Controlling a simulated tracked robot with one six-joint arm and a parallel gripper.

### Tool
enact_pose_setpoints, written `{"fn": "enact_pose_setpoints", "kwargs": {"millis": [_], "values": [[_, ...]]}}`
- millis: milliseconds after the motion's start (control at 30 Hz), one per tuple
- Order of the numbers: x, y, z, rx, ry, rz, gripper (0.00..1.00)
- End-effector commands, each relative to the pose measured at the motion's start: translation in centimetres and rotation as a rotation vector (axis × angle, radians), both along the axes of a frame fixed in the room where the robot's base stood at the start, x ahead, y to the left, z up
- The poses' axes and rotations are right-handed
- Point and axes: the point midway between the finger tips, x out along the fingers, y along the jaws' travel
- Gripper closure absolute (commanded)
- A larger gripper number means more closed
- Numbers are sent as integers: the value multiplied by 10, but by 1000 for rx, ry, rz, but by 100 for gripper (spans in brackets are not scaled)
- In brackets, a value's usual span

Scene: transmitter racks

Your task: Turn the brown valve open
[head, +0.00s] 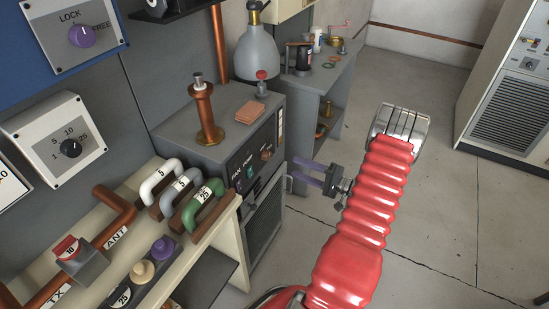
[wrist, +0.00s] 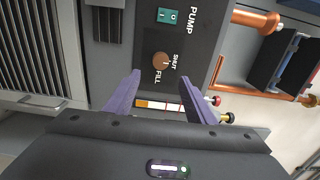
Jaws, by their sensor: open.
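The brown valve is a small round knob (wrist: 161,60) on a dark panel marked PUMP, with the labels SHUT and FILL beside it, in the wrist view. I cannot tell clearly which label its mark points to. In the head view the knob (head: 266,153) is on the front of the grey pump cabinet. My gripper (head: 292,170) is in front of that cabinet with its purple fingers apart. In the wrist view my gripper (wrist: 161,78) is open and empty, its fingertips on either side of the line to the knob, which looks untouched.
A green switch (wrist: 168,16) is beside the knob. A gauge strip (wrist: 158,105) and red and yellow knobs (wrist: 222,108) are near the fingers. A copper insulator post (head: 205,110) stands on the cabinet. Handled plugs (head: 203,205) are at the bench's near edge. The floor to the right is clear.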

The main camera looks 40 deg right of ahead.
Motion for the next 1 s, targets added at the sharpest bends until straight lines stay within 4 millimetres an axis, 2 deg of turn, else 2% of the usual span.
{"fn": "enact_pose_setpoints", "kwargs": {"millis": [600, 800, 1000], "values": [[89, 33, 0, -1, -1, 3, 50], [106, 38, 0, -1, 0, 0, 50], [108, 38, 0, 0, 0, -1, 50]]}}
